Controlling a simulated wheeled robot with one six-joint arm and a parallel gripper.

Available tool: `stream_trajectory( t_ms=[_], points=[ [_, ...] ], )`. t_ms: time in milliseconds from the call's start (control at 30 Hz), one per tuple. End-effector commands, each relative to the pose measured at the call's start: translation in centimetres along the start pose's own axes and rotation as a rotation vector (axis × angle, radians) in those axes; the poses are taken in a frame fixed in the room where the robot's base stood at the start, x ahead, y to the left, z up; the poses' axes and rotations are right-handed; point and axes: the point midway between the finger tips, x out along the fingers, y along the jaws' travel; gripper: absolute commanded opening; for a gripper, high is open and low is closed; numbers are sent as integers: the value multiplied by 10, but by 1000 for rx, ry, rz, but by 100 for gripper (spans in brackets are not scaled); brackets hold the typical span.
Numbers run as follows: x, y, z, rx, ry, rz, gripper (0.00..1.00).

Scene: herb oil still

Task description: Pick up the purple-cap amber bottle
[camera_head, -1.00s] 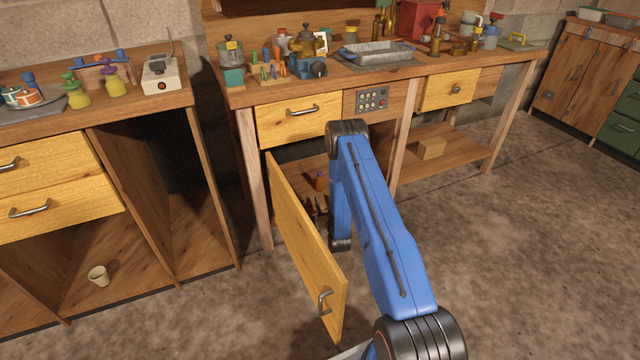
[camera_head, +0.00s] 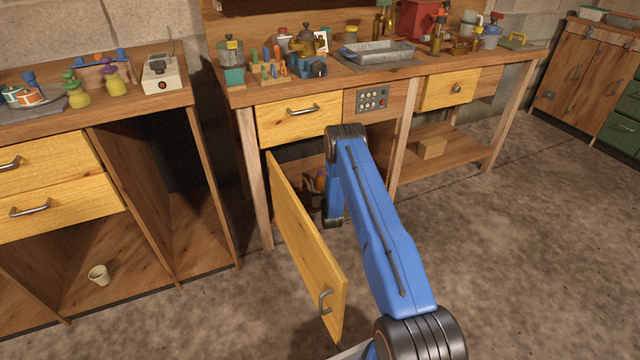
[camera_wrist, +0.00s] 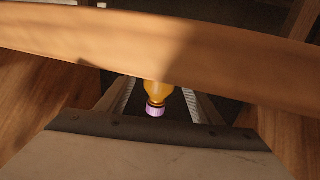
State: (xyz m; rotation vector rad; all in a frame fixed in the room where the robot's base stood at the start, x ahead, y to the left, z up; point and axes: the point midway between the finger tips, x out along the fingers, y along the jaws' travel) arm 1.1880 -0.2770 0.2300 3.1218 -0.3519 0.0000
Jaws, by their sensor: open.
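The amber bottle (camera_wrist: 158,88) with a purple cap (camera_wrist: 155,111) shows in the wrist view, between the two fingers of my open gripper (camera_wrist: 160,101). I cannot tell whether the fingers touch it. A wooden board crosses in front and hides the rest of the bottle. In the head view, a small amber patch of the bottle (camera_head: 320,179) shows inside the open cabinet, beside my blue arm. My gripper is mostly hidden there by the arm and the cabinet.
The open cabinet door (camera_head: 305,248) stands out to the left of my arm. A wooden board (camera_wrist: 190,48) spans the wrist view close to the gripper. A drawer (camera_head: 300,120) sits above the opening. The floor to the right is clear.

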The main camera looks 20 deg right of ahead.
Motion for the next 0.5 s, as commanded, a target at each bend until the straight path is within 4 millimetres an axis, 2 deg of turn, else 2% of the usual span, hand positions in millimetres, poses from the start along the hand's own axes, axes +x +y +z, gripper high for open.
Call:
stream_trajectory(
  t_ms=[133,400,500],
  points=[
    [13,0,0,0,1,0,60],
    [15,0,0,0,-1,0,60],
    [14,0,0,0,-1,0,36]
  ],
)
